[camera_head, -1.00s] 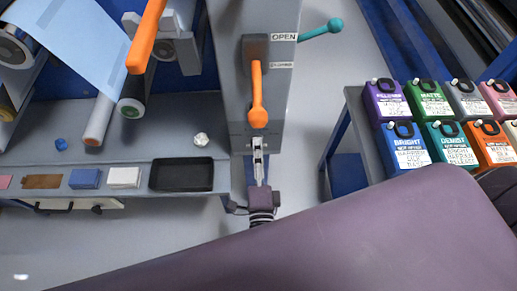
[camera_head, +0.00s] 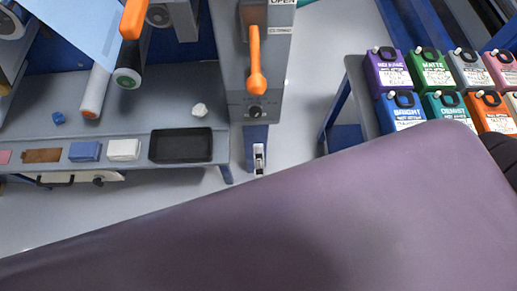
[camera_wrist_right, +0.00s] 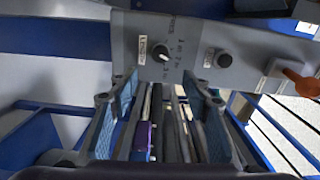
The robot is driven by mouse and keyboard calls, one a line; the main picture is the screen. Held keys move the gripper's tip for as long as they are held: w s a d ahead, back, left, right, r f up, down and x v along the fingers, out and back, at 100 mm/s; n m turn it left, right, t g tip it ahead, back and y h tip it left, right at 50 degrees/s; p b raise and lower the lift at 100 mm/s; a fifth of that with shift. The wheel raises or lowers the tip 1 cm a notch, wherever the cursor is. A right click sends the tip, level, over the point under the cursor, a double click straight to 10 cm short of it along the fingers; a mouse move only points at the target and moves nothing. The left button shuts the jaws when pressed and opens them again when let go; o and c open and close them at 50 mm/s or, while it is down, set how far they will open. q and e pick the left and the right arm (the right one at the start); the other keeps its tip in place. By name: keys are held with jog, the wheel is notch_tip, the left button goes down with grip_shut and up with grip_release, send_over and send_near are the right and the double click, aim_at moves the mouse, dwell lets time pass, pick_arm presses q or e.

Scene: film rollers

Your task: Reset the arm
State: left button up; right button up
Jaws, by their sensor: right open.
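My right arm fills much of the lower head view. The panel shows beyond the fingertips there, with a white-marked black knob (camera_wrist_right: 161,53) and a second black knob (camera_wrist_right: 223,60). My left gripper is not in view.
An orange lever (camera_head: 255,65) hangs on the panel. A bench (camera_head: 213,138) with a black tray (camera_head: 181,160) stands left. Several coloured bottles, including a purple one (camera_head: 388,72), stand on a rack at right. Floor shows between bench and rack.

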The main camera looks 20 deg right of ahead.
jog(key=a+f+n+g+y, duration=0.2)
jog(key=a+f+n+y, duration=0.2)
jog(key=f+n+y, duration=0.55)
jog(key=s+d+f+n+g+h, duration=0.1)
jog(key=s+f+n+g, duration=0.2)
jog(key=f, duration=0.7)
jog(key=s+d+f+n+g+h, duration=0.1)
jog(key=s+f+n+g, duration=0.25)
jog(key=f, duration=0.65)
jog(key=s+d+f+n+g+h, duration=0.1)
jog(key=s+d+f+n+g, duration=0.2)
jog(key=s+d+f, duration=0.4)
jog(key=s+d+f+n+g+h, duration=0.1)
jog(key=s+d+f+n+g, duration=0.3)
jog(key=s+d, duration=0.4)
jog(key=s+f+g, duration=0.1)
jog(key=s+f, duration=0.1)
jog(key=s, duration=0.1)
jog(key=shift+s+d+f, duration=0.2)
jog(key=shift+d+f, duration=0.05)
jog(key=shift+f, duration=0.15)
